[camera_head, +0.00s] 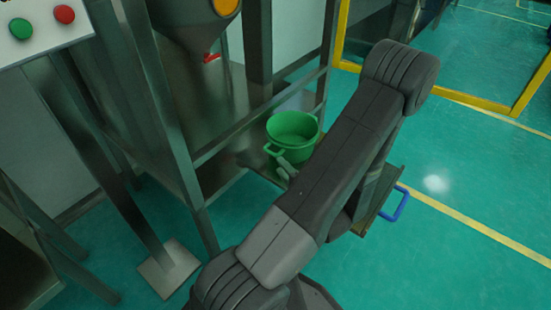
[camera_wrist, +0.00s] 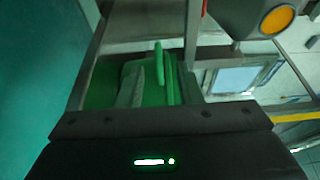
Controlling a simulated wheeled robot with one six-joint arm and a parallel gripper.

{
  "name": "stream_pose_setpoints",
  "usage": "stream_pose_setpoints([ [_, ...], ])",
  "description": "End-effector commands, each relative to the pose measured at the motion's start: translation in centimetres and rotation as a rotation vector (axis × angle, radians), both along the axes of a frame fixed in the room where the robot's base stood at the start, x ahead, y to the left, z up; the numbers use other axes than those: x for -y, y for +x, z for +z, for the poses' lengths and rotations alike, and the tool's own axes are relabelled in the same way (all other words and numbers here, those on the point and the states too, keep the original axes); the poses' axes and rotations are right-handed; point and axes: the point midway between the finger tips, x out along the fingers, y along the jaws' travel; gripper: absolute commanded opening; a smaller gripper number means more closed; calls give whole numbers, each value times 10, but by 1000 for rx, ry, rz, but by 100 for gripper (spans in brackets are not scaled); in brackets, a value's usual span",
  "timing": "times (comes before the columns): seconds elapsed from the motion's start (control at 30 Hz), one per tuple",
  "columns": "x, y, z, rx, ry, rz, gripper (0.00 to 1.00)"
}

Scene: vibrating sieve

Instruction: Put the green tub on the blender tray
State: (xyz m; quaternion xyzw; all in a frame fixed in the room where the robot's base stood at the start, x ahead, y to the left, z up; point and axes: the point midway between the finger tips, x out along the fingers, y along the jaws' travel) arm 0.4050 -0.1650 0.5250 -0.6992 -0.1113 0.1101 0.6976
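The green tub (camera_head: 292,136) is upright and looks empty, beneath and to the right of the hopper. Its near handle (camera_head: 273,150) faces my gripper (camera_head: 287,167), whose grey tip is right at the tub's near side. In the wrist view the tub (camera_wrist: 150,82) fills the middle, with one handle (camera_wrist: 159,60) sticking up.
A steel hopper (camera_head: 190,25) with a red outlet lever (camera_head: 211,57) hangs in a metal frame (camera_head: 170,110). A blue handle (camera_head: 397,206) is at the right. A control box (camera_head: 40,30) is upper left. The green floor (camera_head: 470,215) at right is open.

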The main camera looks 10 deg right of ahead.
Motion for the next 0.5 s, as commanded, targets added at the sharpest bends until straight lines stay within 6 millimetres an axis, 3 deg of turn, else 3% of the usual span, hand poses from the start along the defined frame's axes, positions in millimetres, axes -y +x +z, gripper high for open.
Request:
stream_pose_setpoints([
  [0.2,8,-22,0,-1,1,-2,32],
  [0.5,9,-28,0,-1,0,0,32],
])
